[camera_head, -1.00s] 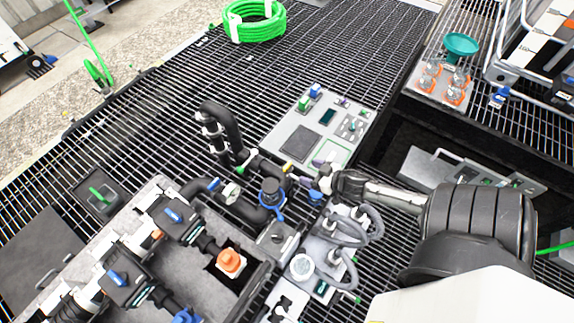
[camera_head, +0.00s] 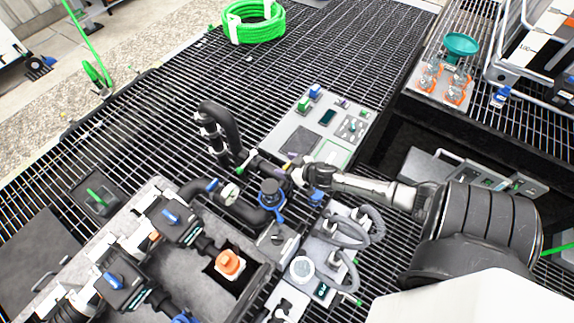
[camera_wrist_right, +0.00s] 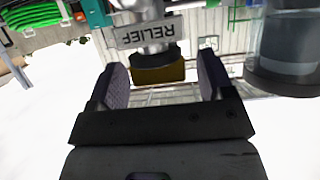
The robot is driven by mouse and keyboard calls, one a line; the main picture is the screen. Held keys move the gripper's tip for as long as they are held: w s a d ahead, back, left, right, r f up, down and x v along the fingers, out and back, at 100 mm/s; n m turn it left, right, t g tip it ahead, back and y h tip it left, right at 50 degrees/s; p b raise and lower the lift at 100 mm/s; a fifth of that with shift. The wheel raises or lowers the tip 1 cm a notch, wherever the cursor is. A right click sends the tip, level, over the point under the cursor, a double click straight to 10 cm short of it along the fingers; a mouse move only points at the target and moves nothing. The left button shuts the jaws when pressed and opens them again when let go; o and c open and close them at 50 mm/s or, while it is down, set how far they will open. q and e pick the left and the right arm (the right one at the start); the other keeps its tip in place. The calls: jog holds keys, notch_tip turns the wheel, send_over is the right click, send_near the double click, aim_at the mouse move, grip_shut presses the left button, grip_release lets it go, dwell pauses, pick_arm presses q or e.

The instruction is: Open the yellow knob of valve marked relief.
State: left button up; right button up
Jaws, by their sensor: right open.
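My right gripper (camera_wrist_right: 161,66) is open, with one dark purple finger on each side of the knob and a gap on both sides. I cannot tell how deep the knob sits between the fingers. In the head view my right gripper (camera_head: 291,170) is at the pipe end beside the black pipework, and it hides the knob there. My left gripper is not in view.
A blue-collared black fitting (camera_head: 270,192) stands close below my right gripper. A curved black pipe (camera_head: 222,125) rises to its left. A grey panel (camera_head: 325,125) lies behind it, and grey hoses (camera_head: 350,228) lie in front. A dark cylinder (camera_wrist_right: 290,50) is close at the wrist view's right.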

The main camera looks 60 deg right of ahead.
jog(key=shift+c, duration=0.2)
jog(key=c, duration=0.9)
